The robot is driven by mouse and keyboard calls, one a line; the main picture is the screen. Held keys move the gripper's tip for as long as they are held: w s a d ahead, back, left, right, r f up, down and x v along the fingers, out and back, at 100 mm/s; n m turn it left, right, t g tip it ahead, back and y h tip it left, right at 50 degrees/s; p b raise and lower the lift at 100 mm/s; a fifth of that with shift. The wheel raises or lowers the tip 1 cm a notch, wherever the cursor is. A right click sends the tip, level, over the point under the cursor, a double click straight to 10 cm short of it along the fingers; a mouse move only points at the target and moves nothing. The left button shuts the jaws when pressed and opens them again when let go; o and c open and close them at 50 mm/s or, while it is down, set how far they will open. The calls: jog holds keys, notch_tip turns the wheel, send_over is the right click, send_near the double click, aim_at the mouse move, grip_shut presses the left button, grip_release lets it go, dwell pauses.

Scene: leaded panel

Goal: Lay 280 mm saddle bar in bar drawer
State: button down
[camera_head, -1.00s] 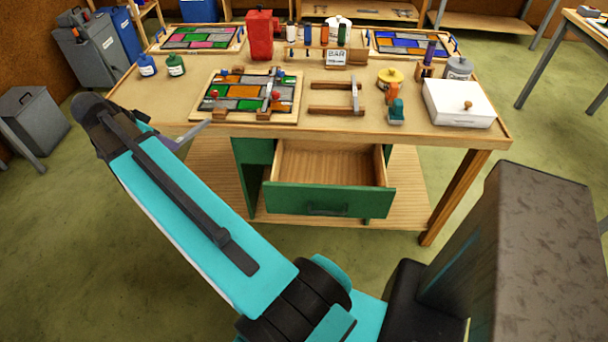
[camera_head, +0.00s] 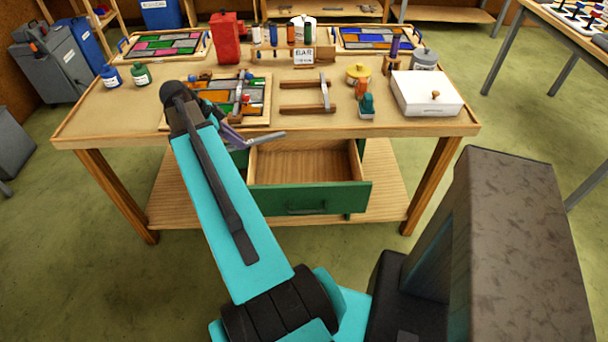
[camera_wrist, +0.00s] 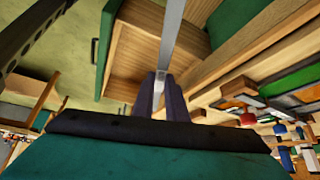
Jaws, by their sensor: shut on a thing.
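The grey saddle bar (camera_head: 268,135) is held in my gripper (camera_head: 232,137), whose purple fingers are shut on it. In the head view the bar points right, its free end in front of the tabletop's front edge and above the back left of the open drawer. The bar drawer (camera_head: 310,198) has a green front and a bare wooden inside, and the part I see is empty. In the wrist view my gripper (camera_wrist: 160,95) grips the bar (camera_wrist: 172,30), which runs up across the picture over the drawer (camera_wrist: 132,60). My arm hides part of the drawer's left side.
The drawer stands pulled out under the workbench (camera_head: 400,128). On the bench are a leaded panel (camera_head: 258,98), a wooden rack with a grey bar (camera_head: 325,92), a white box (camera_head: 426,92) and a red can (camera_head: 226,38). The floor before the drawer is clear.

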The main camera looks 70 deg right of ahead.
jog(key=s+d+f+m+y, duration=0.1)
jog(key=s+d+f+m, duration=0.3)
jog(key=s, duration=0.7)
jog(key=g+y, duration=0.1)
send_over(299, 180)
jog(key=s+a, duration=0.1)
jog(key=a, duration=0.2)
notch_tip(299, 180, down, 7)
jog(key=shift+d+b, duration=0.15)
jog(key=shift+b, duration=0.25)
jog(key=shift+f+p, duration=0.85)
jog(key=shift+f, duration=2.3)
jog(key=shift+f+p, duration=0.6)
jog(key=shift+f, duration=1.3)
jog(key=shift+f, duration=0.1)
jog(key=c, duration=1.8)
grip_release()
